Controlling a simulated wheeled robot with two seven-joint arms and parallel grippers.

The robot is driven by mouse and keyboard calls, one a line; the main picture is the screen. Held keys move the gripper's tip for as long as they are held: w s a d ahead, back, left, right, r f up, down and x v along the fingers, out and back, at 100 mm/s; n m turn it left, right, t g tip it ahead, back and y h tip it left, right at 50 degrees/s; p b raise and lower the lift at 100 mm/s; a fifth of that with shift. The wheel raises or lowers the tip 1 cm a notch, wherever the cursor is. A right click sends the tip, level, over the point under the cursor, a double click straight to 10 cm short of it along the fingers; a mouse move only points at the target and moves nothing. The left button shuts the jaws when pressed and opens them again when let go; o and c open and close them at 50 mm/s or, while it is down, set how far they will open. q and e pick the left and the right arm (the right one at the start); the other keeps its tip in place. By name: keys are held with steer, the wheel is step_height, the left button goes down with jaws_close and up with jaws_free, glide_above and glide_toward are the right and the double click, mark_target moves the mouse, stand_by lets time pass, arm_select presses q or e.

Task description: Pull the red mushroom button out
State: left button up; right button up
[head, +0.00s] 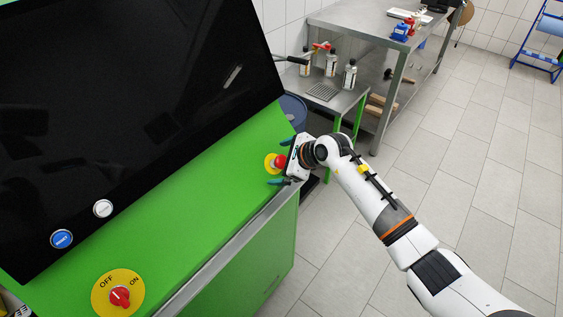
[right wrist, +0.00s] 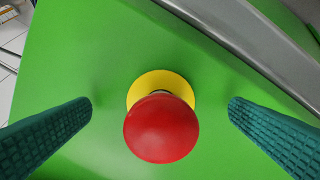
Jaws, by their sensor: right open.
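The red mushroom button (head: 280,161) sits on a yellow disc (head: 269,164) near the right end of the green sloped console. In the right wrist view the red button (right wrist: 161,128) is large and central, with the yellow disc (right wrist: 150,84) behind it. My right gripper (head: 279,162) is at the button, its fingers on either side of it. In the right wrist view the teal fingers of my right gripper (right wrist: 160,110) are wide apart, with clear gaps to the button. My left gripper is not in view.
The green console (head: 190,200) carries a black screen (head: 130,90), a white button (head: 103,208), a blue button (head: 61,239) and a red OFF/ON rotary switch (head: 120,297). A small steel table (head: 335,98) with bottles stands behind. The tiled floor at right is clear.

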steer(key=shift+p+v, duration=1.05)
steer(key=shift+v, duration=0.15)
steer(key=shift+p+v, duration=1.65)
steer(key=shift+v, duration=0.7)
